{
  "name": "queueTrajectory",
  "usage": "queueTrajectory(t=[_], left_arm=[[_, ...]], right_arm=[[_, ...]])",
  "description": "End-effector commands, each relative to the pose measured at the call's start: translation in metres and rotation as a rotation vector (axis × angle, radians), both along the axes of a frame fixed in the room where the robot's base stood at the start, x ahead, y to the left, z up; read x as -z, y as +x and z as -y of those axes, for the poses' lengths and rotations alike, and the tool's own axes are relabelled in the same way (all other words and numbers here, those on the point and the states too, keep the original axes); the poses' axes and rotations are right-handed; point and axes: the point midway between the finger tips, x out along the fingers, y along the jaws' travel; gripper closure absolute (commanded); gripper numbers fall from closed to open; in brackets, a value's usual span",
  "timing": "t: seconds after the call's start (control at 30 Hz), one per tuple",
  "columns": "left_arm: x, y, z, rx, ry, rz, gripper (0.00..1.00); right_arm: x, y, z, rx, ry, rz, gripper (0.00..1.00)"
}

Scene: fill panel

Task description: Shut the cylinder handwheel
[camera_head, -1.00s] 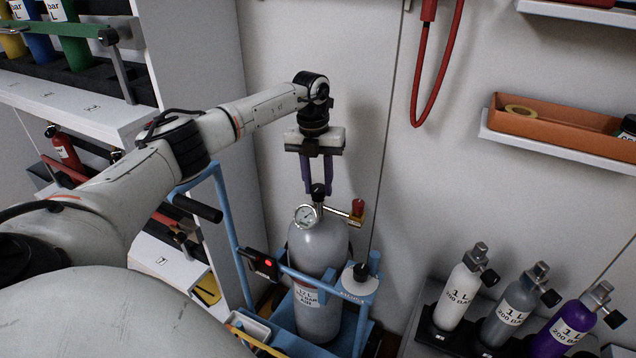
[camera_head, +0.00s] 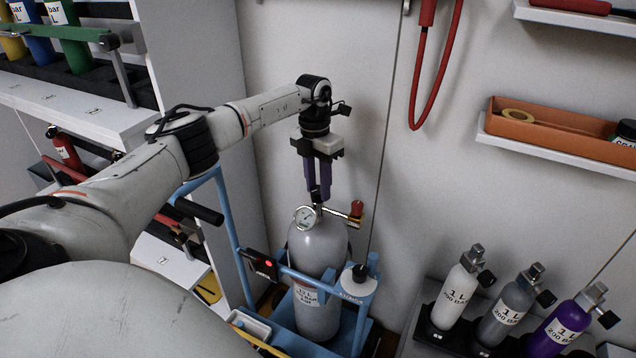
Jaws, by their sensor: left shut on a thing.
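The large grey cylinder (camera_head: 318,250) stands upright in a blue trolley (camera_head: 359,302). Its black handwheel (camera_head: 316,193) is on top of the valve, mostly hidden between the fingers. A round pressure gauge (camera_head: 305,217) sits on the valve's left, and a hose with a red-topped brass fitting (camera_head: 356,210) runs to the right. My left gripper (camera_head: 317,194) points down from above with its purple fingers shut on the handwheel. My right gripper is not in view.
Several small cylinders (camera_head: 460,290) stand in a rack at the lower right. An orange tray (camera_head: 550,132) sits on a wall shelf. A red hose (camera_head: 436,80) hangs on the wall. A white shelf unit (camera_head: 75,105) is at the left.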

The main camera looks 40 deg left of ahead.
Motion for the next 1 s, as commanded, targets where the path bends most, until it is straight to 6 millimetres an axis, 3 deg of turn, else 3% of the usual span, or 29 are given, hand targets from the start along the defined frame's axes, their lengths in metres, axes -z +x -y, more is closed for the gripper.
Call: queueTrajectory(t=[1.0], left_arm=[[-0.0022, 0.0019, 0.0006, 0.962, 0.005, 0.006, 0.92]], right_arm=[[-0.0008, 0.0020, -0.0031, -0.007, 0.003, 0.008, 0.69]])
